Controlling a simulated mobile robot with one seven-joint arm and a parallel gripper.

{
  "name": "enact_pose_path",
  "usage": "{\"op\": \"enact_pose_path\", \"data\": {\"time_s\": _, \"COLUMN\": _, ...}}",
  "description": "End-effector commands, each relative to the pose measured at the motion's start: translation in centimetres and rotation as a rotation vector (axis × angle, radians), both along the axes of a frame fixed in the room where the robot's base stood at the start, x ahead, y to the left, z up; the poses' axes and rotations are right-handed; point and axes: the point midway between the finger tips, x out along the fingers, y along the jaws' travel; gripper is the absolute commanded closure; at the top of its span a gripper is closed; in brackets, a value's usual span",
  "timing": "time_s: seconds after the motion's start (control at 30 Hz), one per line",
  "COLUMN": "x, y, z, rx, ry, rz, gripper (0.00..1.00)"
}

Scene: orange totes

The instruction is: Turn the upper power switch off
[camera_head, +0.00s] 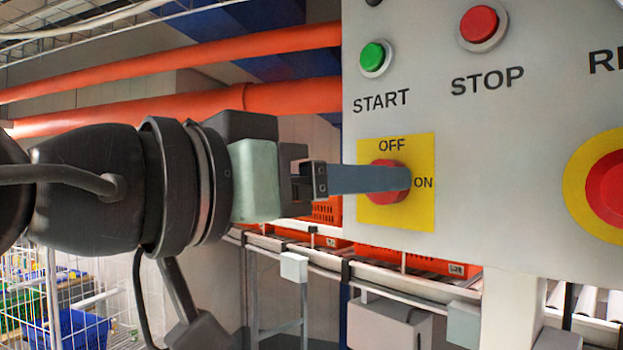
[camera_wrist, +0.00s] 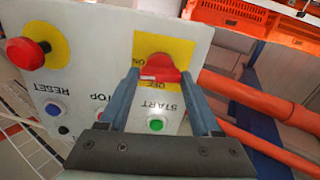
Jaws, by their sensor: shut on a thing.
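The red power switch (camera_head: 385,163) sits on a yellow plate (camera_head: 420,146) marked OFF at the top and ON at the right. My gripper (camera_head: 400,179) reaches it from the left, and a finger hides much of the knob. In the wrist view, which is upside down, the red switch (camera_wrist: 160,68) lies between the two fingers of my gripper (camera_wrist: 160,80), which are shut on it. The handle looks roughly level, with a pale mark towards the ON side of the yellow plate (camera_wrist: 168,42). Its exact angle is hard to tell.
Above the switch are a green START button (camera_head: 373,57) and a red STOP button (camera_head: 480,24). A red emergency knob (camera_head: 606,187) on a yellow disc is at the right. Orange pipes (camera_head: 180,62) run behind my arm. A conveyor with orange totes (camera_head: 325,210) is below and behind.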

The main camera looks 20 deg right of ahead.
Motion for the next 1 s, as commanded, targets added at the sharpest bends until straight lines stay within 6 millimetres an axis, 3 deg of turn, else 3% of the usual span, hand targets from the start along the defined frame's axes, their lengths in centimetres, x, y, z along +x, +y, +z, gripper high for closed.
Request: {"op": "enact_pose_path", "data": {"time_s": 1.0, "x": 0.08, "y": 0.07, "z": 0.25, "rx": -0.407, "ry": 0.827, "rz": -0.001, "gripper": 0.91}}
